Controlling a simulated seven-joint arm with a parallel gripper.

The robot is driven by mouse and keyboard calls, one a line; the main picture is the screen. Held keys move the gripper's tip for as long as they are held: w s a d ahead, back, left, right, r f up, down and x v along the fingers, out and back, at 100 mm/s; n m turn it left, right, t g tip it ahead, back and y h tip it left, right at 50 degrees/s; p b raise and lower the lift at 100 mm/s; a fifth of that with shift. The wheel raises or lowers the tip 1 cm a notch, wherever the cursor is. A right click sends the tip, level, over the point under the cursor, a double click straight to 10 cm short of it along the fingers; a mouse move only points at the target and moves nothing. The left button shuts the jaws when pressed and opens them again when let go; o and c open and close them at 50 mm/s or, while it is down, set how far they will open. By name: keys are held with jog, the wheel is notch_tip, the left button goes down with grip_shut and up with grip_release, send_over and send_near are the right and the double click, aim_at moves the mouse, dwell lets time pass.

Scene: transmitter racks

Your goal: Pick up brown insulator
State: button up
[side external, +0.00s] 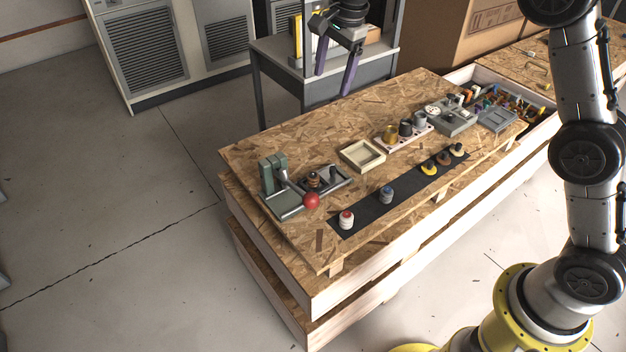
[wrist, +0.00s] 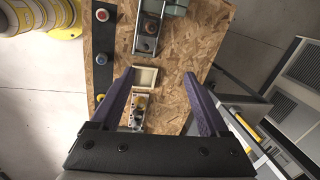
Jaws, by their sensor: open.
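Another brownish round part (side external: 313,179) sits in the clamp fixture, so I cannot be certain which is meant. My gripper (side external: 334,82) is open and empty, high above the far side of the bench. In the wrist view its two purple fingers (wrist: 159,74) are spread wide, with nothing between them but the bench below. The brown piece on the strip is not clear in the wrist view.
A green clamp with a red knob (side external: 311,201) stands at the bench's left end. A red-topped piece (side external: 346,219) and a blue-topped piece (side external: 387,194) share the black strip (side external: 366,208). An empty cream tray (side external: 362,156), a cup rack (side external: 404,135) and a meter (side external: 450,115) stand behind.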

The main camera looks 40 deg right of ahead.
jog(key=w+a+f+g, duration=0.2)
jog(key=w+f, duration=0.2)
jog(key=f, duration=0.7)
send_over(314, 175)
jog(key=f, duration=1.1)
jog(key=shift+a+f, duration=0.2)
jog(key=shift+f, duration=0.2)
jog(key=shift+w+d+f, duration=0.1)
jog(key=shift+f, duration=1.5)
jog(key=shift+d+f, duration=0.1)
jog(key=shift+f, duration=1.5)
jog(key=shift+c, duration=0.3)
grip_shut()
